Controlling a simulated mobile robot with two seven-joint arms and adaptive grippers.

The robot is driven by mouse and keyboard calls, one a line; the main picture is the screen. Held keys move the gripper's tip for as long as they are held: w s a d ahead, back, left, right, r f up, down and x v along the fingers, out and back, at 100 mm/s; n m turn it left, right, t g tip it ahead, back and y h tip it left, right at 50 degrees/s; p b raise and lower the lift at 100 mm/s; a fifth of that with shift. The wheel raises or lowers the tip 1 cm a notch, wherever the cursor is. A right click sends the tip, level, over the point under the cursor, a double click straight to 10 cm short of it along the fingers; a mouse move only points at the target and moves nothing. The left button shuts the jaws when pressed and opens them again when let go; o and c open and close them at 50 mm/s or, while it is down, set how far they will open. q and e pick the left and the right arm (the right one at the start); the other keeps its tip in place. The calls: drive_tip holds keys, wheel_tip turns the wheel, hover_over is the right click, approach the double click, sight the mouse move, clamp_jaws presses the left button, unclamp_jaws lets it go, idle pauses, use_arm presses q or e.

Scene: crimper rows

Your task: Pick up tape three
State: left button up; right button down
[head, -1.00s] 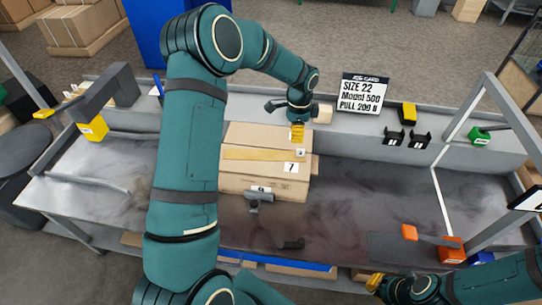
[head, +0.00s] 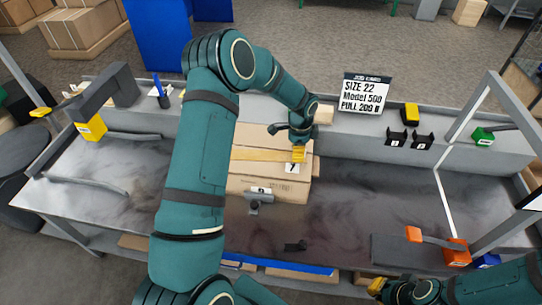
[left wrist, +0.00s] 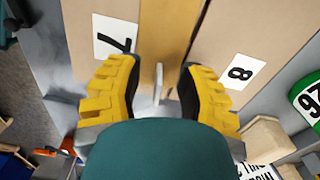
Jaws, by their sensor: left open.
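I cannot make out an object marked as tape three. My left gripper (head: 299,154) is over the right side of the brown cartons (head: 270,184) at the bench middle. In the left wrist view its yellow fingers (left wrist: 157,78) are spread apart, with nothing held between them. A grey tool (head: 257,197) with a white label sits at the cartons' front. My right gripper (head: 376,286) is at the lower right; its opening is unclear.
A card (head: 364,92) stands on the back ledge, near black holders (head: 409,139) and a yellow item (head: 410,113). An orange-handled tool (head: 436,240) is at right. The bench between them is mostly clear.

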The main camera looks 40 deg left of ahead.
use_arm(q)
clamp_jaws()
wheel_tip(320, 180, up, 10)
drive_tip(key=shift+r+p, duration=0.1)
drive_tip(key=shift+p, duration=1)
